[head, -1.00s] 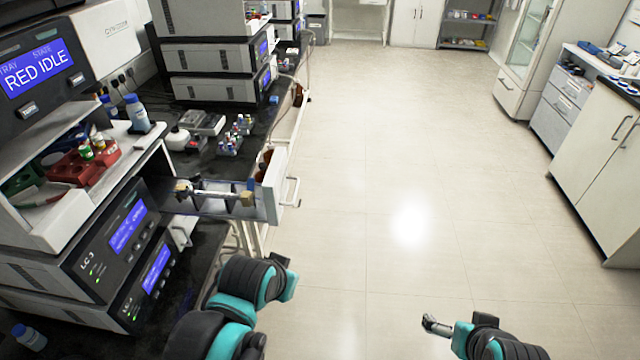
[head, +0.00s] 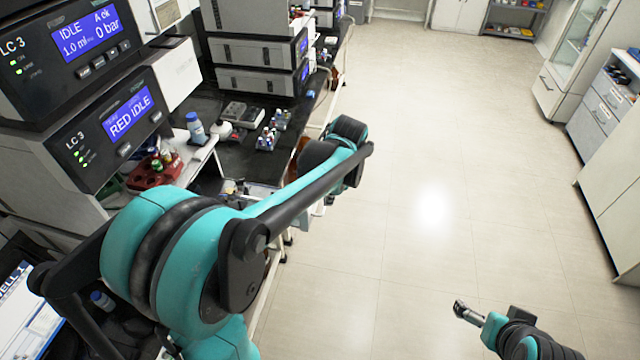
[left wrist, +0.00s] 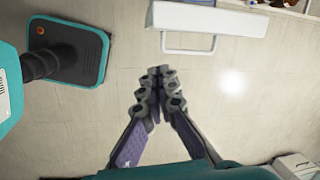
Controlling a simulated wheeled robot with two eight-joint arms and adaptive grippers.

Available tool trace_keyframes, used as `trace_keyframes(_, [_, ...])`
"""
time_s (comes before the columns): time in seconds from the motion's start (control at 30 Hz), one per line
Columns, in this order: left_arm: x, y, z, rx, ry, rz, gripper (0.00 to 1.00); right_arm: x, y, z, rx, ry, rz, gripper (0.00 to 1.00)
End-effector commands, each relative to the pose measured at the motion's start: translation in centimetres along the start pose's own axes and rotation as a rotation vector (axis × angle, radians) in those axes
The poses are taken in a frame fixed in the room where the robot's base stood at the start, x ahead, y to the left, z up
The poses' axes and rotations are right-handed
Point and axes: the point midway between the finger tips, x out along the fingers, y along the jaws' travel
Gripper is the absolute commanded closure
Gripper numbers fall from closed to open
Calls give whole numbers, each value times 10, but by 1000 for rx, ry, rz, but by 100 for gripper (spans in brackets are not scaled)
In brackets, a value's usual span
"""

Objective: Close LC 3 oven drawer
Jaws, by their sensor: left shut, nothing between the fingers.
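The LC 3 oven drawer (head: 258,190) stands out past the bench edge toward the aisle in the head view, mostly hidden by my left arm. In the left wrist view, a white drawer front (left wrist: 205,18) with a pale bar handle (left wrist: 188,51) lies at the top. My left gripper (left wrist: 160,75) is shut and empty. In that view its fingertips are just below and left of the handle, over the floor, with a visible gap. In the head view the gripper is largely hidden behind the forearm.
LC 3 units with blue displays (head: 130,112) are stacked at the left. The aisle floor (head: 440,190) is clear. Cabinets (head: 610,180) line the right side.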

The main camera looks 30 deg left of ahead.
Motion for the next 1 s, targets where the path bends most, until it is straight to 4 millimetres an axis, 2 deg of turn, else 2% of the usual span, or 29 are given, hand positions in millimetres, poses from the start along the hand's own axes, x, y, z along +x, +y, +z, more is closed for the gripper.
trace_keyframes(0.03, [-14,-16,0,61,-25,25,100,-22,0,-15,0,0,0,0])
trace_keyframes(0.1, [-14,-28,0,147,-55,58,100,-33,0,-23,0,0,0,0])
trace_keyframes(0.2, [-11,-40,-1,237,-82,96,100,-44,0,-31,0,0,0,0])
trace_keyframes(0.37, [-4,-46,0,301,-100,125,100,-48,0,-34,0,0,0,0])
trace_keyframes(0.57, [21,-43,2,304,-101,127,100,-44,0,-31,0,0,0,0])
trace_keyframes(0.8, [65,-38,7,303,-100,126,100,-42,0,-30,0,0,0,0])
trace_keyframes(1.0, [88,-36,10,302,-100,125,100,-40,0,-29,0,0,0,0])
